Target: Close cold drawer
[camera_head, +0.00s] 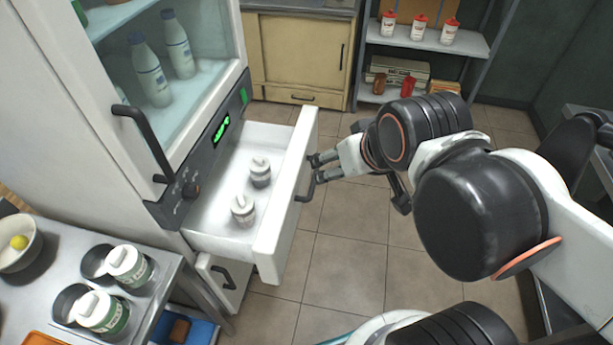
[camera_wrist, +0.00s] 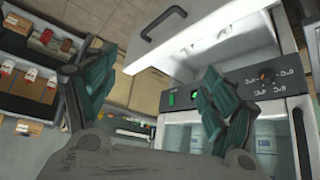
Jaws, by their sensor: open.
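The cold drawer (camera_head: 283,205) is pulled out from the white fridge cabinet in the head view. Two small white-and-grey jars stand inside it, one jar (camera_head: 260,172) farther back and one jar (camera_head: 243,210) nearer. My gripper (camera_head: 314,172) is open at the drawer's front, right beside its dark handle (camera_head: 303,188); I cannot tell if they touch. In the wrist view my gripper (camera_wrist: 152,92) shows two spread green fingers with nothing between them. The drawer front (camera_wrist: 140,45) and its handle (camera_wrist: 163,23) show above the fingers there.
The cabinet's glass door (camera_head: 165,65) with bottles is above the drawer. A metal table (camera_head: 60,245) with jars stands at lower left. A lower drawer (camera_head: 222,278) sits below. Shelves (camera_head: 430,40) stand at the back. The tiled floor before the drawer is clear.

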